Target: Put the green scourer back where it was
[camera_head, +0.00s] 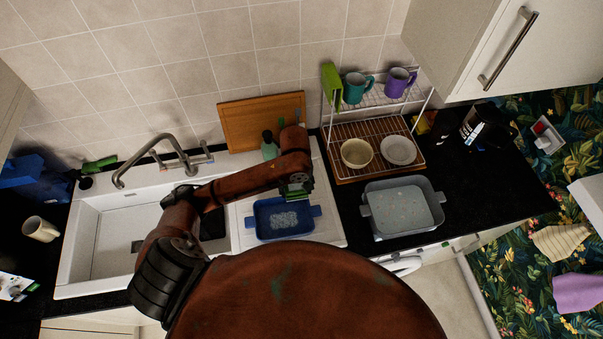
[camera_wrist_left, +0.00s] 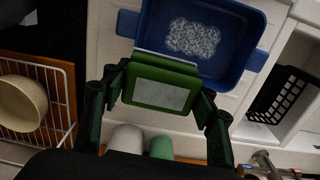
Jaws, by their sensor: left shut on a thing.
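My left gripper (camera_wrist_left: 158,88) is shut on the green scourer (camera_wrist_left: 160,92), a green block with a pale grey face, seen between the two dark fingers in the left wrist view. In the head view my left gripper (camera_head: 297,188) hangs above the white drainboard, just behind the blue dish (camera_head: 263,232), and mostly hides the scourer. The blue dish, with a speckled whitish patch inside, also shows in the left wrist view (camera_wrist_left: 222,78), partly overlapped by the scourer. I cannot tell the height of the scourer above the drainboard. My right gripper is out of view.
A green bottle (camera_head: 269,150) and a wooden board (camera_head: 240,125) stand behind the gripper. The faucet (camera_head: 150,150) and sink are left. A wire rack (camera_head: 422,108) with mugs and bowls and a grey-blue pan (camera_head: 405,207) are right.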

